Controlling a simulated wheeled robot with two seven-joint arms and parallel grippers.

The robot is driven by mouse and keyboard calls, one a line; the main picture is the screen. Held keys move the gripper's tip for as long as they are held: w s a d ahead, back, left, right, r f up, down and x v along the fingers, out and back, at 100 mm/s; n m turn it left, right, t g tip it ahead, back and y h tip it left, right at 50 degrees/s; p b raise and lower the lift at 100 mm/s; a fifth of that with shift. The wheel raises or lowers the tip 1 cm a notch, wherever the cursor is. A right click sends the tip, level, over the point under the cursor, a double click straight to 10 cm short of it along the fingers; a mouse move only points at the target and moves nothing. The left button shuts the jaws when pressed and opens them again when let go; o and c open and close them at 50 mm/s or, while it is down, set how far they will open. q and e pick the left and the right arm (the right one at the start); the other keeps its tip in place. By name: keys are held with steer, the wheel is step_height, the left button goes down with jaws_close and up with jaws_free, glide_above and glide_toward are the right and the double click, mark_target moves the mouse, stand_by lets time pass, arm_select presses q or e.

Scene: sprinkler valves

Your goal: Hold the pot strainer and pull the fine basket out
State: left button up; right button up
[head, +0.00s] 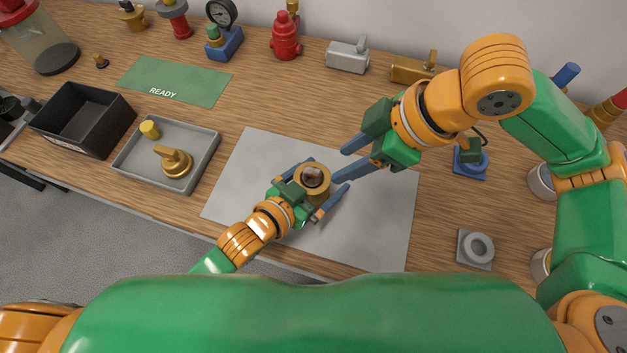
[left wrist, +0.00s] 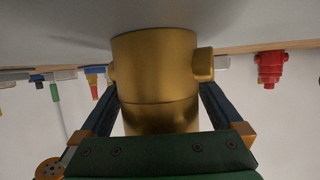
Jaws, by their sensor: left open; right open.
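The pot strainer (head: 325,187) is a round brass body standing on the grey mat, with an opening at its top. It also shows in the left wrist view (left wrist: 155,70), with a side lug. A small brownish-grey thing, apparently the fine basket (head: 313,174), shows in the opening; how deep it sits is unclear. My left gripper (head: 328,173) is open, its fingers on either side of the strainer; I cannot tell whether they touch it. My right gripper (head: 340,164) is open and empty, its fingertips close to the strainer's upper right.
A grey mat (head: 255,165) lies under the strainer, mostly clear. At left are a grey tray (head: 205,147) with brass parts, a black bin (head: 70,140) and a green READY mat (head: 190,88). Valves line the back. A grey ring fixture (head: 476,249) stands at right.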

arm_select(q)
steer(key=shift+s, duration=0.1)
steer(key=shift+c, duration=0.9)
jaws_close()
steer(key=shift+c, duration=1)
jaws_free()
steer(key=c, duration=0.9)
arm_select(e)
steer(key=shift+s, duration=0.1)
steer(key=o, duration=0.8)
